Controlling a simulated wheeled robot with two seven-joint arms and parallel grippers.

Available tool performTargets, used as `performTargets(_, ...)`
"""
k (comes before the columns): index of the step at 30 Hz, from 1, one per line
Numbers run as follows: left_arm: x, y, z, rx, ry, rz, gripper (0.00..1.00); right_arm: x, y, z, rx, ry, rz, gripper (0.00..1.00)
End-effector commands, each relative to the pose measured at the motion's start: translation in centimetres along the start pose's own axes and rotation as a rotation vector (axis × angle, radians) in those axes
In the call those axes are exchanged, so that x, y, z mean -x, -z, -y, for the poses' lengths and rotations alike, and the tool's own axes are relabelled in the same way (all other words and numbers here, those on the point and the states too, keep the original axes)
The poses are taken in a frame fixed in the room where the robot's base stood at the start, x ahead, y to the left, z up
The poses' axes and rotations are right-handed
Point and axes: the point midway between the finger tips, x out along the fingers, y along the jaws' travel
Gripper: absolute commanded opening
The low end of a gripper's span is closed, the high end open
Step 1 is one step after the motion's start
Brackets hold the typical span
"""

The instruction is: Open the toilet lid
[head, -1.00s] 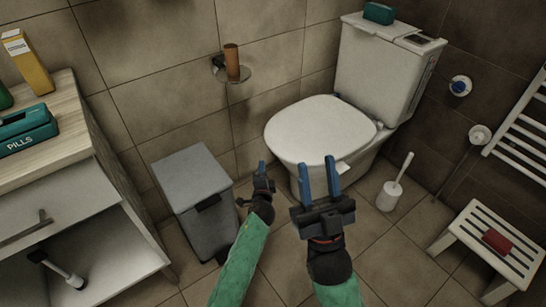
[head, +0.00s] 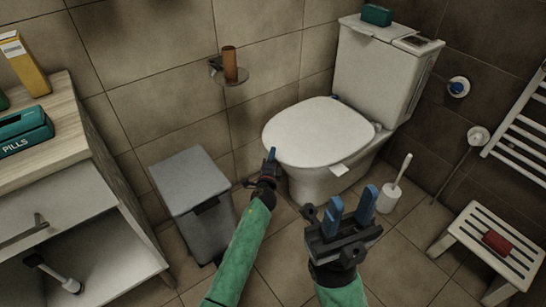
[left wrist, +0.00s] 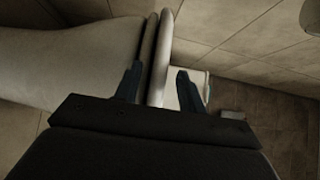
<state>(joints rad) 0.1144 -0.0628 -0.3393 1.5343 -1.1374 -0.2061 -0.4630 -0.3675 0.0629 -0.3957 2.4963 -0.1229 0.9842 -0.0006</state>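The toilet (head: 318,183) stands at the back with its white lid (head: 320,130) down over the seat. My left gripper (head: 272,156) is at the lid's near left edge. The left wrist view shows its two fingers (left wrist: 158,82) apart, with the edges of the lid (left wrist: 167,35) and seat (left wrist: 149,40) in line with the gap; I cannot tell whether they touch. My right gripper (head: 353,205) is open and empty, in front of the bowl and lower than the lid.
A grey bin (head: 190,180) stands left of my left arm. A toilet brush (head: 393,190) stands right of the bowl, and a slatted white stool (head: 480,225) with a red item (head: 496,242) is further right. A wooden-topped cabinet (head: 60,150) is at the left.

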Motion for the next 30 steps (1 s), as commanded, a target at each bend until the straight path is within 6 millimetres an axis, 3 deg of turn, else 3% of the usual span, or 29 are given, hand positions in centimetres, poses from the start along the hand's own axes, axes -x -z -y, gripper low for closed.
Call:
performTargets(6,-1.25,0.02,0.0,0.0,0.0,0.0,0.4,-0.13,0.34,0.03,-0.002,-0.001,-0.016,0.36)
performTargets(14,-1.33,0.01,0.0,0.0,0.0,0.0,0.4,-0.17,0.39,0.04,-0.003,0.0,-0.017,0.36)
performTargets(15,-1.33,0.01,0.0,0.0,0.0,0.0,0.38,-0.18,0.4,0.04,-0.003,0.0,-0.017,0.36)
performTargets(21,-1.32,0.01,-0.01,0.0,-0.001,0.0,0.0,-0.18,0.42,0.05,-0.004,0.0,-0.017,0.36)
performTargets(30,-1.31,-0.01,0.02,0.0,-0.001,0.0,0.0,-0.2,0.29,0.02,-0.004,0.0,-0.013,0.36)
